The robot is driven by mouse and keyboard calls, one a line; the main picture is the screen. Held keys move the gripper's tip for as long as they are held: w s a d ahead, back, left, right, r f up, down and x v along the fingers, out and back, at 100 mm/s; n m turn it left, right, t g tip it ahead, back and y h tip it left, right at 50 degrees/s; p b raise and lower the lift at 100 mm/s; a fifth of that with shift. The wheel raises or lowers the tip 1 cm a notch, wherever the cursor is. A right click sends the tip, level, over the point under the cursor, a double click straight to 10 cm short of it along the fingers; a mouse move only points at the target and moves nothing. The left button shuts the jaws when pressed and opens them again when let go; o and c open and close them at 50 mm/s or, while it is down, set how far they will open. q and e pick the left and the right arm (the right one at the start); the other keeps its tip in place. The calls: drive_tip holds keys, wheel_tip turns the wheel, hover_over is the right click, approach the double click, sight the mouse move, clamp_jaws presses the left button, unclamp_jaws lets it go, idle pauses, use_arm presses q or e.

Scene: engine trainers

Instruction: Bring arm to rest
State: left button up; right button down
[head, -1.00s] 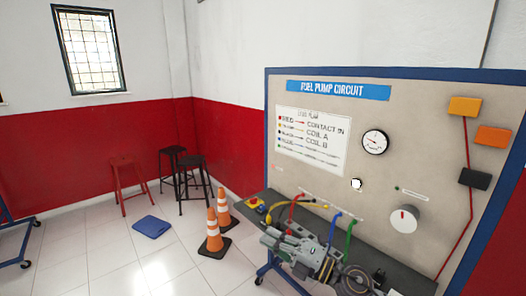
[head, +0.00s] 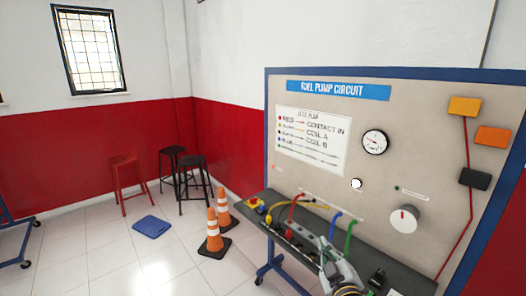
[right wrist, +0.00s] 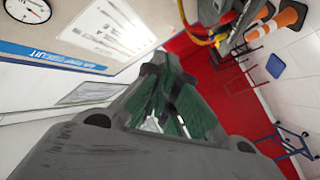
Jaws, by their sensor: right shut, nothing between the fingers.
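My right gripper (head: 300,232) is grey and shows in the head view in front of the bench below the fuel pump circuit board (head: 330,180). It also fills the lower middle of the right wrist view (right wrist: 165,100), where its green-lined fingers are shut with nothing held. It partly covers the hoses and bench top behind it. I cannot tell its exact distance from the bench. My left gripper is in none of the frames.
Red, yellow, blue and green hoses (head: 349,235) rise from the dark bench top (head: 400,276). A round knob (head: 404,218) and a gauge (head: 375,142) are on the board. Orange cones (head: 214,235), stools (head: 193,180) and a blue floor piece (head: 151,225) stand left, with clear floor around.

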drive_tip(key=s+d+f+m+g, duration=0.25)
drive_tip(key=s+f+g, duration=0.45)
drive_tip(key=s+f, duration=0.4)
drive_tip(key=s+d+f+m+g, duration=0.1)
drive_tip(key=s+f+m+g, duration=0.3)
drive_tip(key=s+f+g, duration=0.65)
drive_tip(key=s+f+t, duration=0.1)
drive_tip(key=s+f, duration=0.2)
drive_tip(key=f, duration=1.3)
drive_tip(key=s+f+t, duration=0.1)
drive_tip(key=s+f, duration=0.2)
drive_tip(key=f, duration=1.4)
drive_tip(key=s+d+f, duration=0.2)
drive_tip(key=s+f, duration=0.7)
drive_tip(key=s, duration=0.2)
drive_tip(key=s+d+f+g+h, duration=0.1)
drive_tip(key=s+d+f, duration=0.1)
drive_tip(key=s+f, duration=0.7)
drive_tip(key=shift+s+d+f, duration=0.2)
drive_tip(key=shift+s+f, duration=0.05)
drive_tip(key=shift+s, duration=0.65)
